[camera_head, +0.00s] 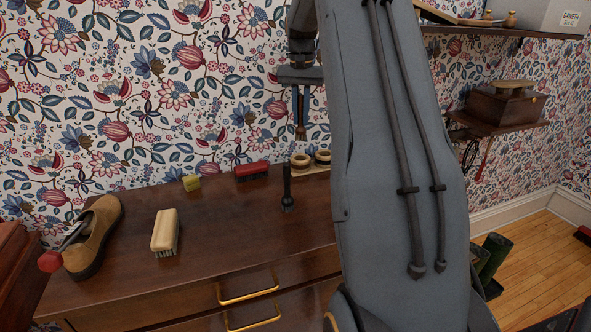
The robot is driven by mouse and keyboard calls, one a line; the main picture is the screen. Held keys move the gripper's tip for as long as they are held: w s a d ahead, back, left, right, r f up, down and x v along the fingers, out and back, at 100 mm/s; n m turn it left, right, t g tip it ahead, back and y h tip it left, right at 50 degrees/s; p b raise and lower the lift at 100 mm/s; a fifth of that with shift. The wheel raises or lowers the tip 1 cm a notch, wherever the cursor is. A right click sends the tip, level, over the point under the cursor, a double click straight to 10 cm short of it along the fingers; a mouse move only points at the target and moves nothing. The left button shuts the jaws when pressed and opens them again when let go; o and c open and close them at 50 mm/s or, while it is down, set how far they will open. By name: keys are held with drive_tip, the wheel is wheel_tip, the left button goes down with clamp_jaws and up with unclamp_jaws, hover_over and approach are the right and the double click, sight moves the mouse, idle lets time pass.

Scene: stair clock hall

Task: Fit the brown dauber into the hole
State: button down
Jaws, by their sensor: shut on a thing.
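My gripper (300,98) is in the air above the dresser's back part, pointing down, partly hidden by my arm. It is shut on the slim brown dauber (300,131), which hangs roughly upright below the fingers. Below it, on a pale board (318,171) at the back of the dresser, are two light wooden rings (300,160) with dark openings. The dauber appears clear of them. Which opening is the hole I cannot tell, and my arm hides the board's right part. A black dauber-like brush (287,190) stands bristles down in front of the left ring.
The dresser top (225,215) also holds a red brush (252,170), a yellow block (191,182), a pale-backed brush (165,231) and a brown shoe (95,237). The patterned wall is close behind. A wall shelf (500,124) with a wooden box is at right.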

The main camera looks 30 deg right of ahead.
wheel_tip(320, 180, down, 10)
drive_tip(key=p, duration=0.3)
drive_tip(key=shift+f, duration=0.2)
drive_tip(key=c, duration=1.7)
unclamp_jaws()
drive_tip(key=shift+c, duration=0.2)
